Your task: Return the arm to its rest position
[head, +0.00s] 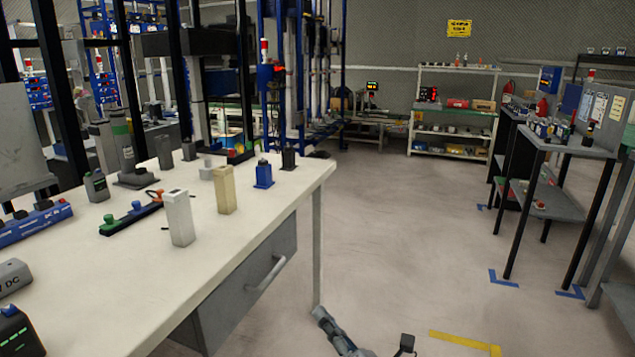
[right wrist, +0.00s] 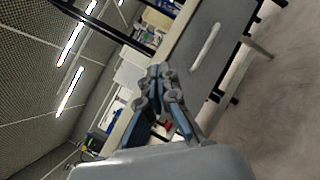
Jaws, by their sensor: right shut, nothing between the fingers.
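My right gripper (head: 322,317) shows low in the head view, over the floor just right of the table leg. In the right wrist view its fingertips (right wrist: 159,70) are together with nothing between them. It is clear of the white table (head: 265,230) and touches nothing that I can see. The rest of the right arm is mostly cut off by the bottom edge. My left gripper is not in view.
The table holds a white block (head: 180,218), a beige block (head: 225,190), a blue item (head: 264,174) and several devices. A grey drawer with a handle (head: 266,274) hangs under it. Open floor lies right, with dark tables (head: 560,140) beyond.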

